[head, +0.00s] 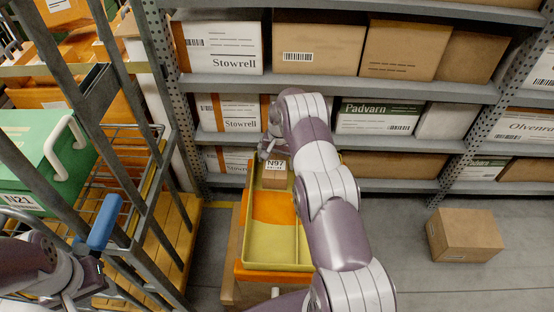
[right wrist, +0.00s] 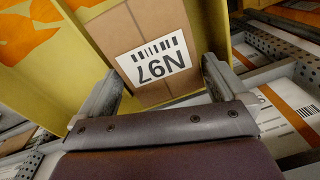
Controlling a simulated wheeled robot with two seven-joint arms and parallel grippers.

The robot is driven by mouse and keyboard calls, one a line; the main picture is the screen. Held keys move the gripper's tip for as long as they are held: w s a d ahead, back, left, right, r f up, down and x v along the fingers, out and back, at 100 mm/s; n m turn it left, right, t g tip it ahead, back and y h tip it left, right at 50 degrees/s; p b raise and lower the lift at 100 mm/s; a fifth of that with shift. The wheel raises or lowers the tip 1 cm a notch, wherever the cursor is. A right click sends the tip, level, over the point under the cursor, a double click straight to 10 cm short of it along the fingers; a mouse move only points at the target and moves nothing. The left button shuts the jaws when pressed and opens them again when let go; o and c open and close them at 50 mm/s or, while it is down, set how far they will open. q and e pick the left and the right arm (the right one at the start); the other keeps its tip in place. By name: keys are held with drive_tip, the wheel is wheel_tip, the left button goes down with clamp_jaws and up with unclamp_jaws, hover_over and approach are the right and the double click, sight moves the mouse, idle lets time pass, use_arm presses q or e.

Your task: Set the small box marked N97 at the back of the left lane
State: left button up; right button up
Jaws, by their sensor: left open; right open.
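The small brown box marked N97 (head: 274,180) stands at the back of the left lane of a yellow tray (head: 278,266). In the right wrist view the box (right wrist: 133,28) shows its label upside down, with the yellow lane walls close by. My right gripper (head: 270,147) is at the box's far end in the head view. In the wrist view its open fingers (right wrist: 158,88) lie on either side of the box's near end; I cannot tell whether they touch it. My left gripper (head: 88,285) is open and empty at the lower left, partly cut off.
A rack with boxed shelves (head: 330,88) stands behind the tray. A wire cart (head: 130,150) with a green N21 crate (head: 45,160) is on the left. A loose brown box (head: 465,235) lies on the floor at right. Floor between it and my right arm is clear.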

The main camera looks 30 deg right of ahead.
sight(279, 162)
wheel_tip(279, 162, up, 11)
drive_tip(key=s+a+r+n, duration=0.5)
drive_tip(key=s+a+r, duration=0.3)
drive_tip(key=s+a, duration=0.3)
drive_tip(key=s+a+r+n, duration=0.1)
drive_tip(key=s+a+n, duration=0.1)
drive_tip(key=s, duration=0.6)
drive_tip(key=s+a+r+n, duration=0.1)
drive_tip(key=s+a, duration=0.3)
drive_tip(key=s, duration=0.4)
drive_tip(key=shift+s+r+n+t, duration=0.15)
drive_tip(key=shift+s+n+t, duration=0.2)
drive_tip(key=shift+n, duration=0.25)
